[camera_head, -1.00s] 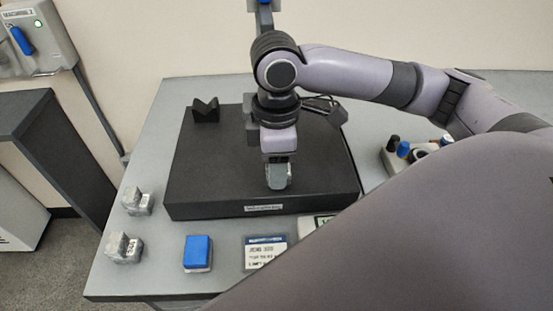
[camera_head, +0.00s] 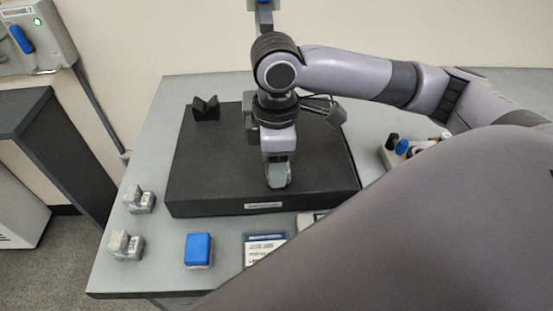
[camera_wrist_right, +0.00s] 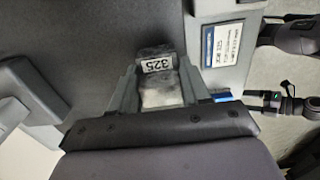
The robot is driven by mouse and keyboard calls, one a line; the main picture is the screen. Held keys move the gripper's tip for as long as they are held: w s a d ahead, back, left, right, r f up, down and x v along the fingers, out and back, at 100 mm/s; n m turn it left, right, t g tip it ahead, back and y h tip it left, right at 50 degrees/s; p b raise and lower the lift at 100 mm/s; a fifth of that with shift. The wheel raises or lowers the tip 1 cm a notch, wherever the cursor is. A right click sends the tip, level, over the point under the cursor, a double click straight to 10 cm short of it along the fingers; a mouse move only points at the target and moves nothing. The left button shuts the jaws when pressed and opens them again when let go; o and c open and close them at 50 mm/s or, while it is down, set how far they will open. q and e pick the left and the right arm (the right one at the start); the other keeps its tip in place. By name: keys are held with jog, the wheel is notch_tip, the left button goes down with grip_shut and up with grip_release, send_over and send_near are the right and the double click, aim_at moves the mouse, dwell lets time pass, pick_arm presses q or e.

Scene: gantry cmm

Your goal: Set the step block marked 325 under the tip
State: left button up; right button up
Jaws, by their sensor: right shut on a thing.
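The step block marked 325 (camera_wrist_right: 158,75) is a grey metal block with a white label. In the right wrist view it sits between the fingers of my right gripper (camera_wrist_right: 155,90), which is shut on it. I cannot tell whether the block touches the plate. The tip is hidden behind my right arm; only part of the machine's upright column (camera_head: 264,20) shows above.
Two other grey step blocks (camera_head: 138,199) (camera_head: 125,244) stand on the table's left side. A blue-topped block (camera_head: 199,250) and a card (camera_head: 262,248) lie in front of the plate. A black V-block (camera_head: 206,108) stands on the plate's back left. A holder with coloured pieces (camera_head: 402,150) is at right.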

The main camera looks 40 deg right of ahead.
jog(key=shift+f, duration=0.5)
dwell(0.4)
jog(key=o, duration=1.7)
jog(key=shift+c, duration=0.2)
jog(key=shift+r+p, duration=0.1)
jog(key=shift+p, duration=0.2)
notch_tip(320, 180, up, 2)
jog(key=p, duration=0.3)
jog(key=shift+r, duration=0.25)
jog(key=shift+r+p, duration=0.4)
jog(key=shift+r, duration=1.8)
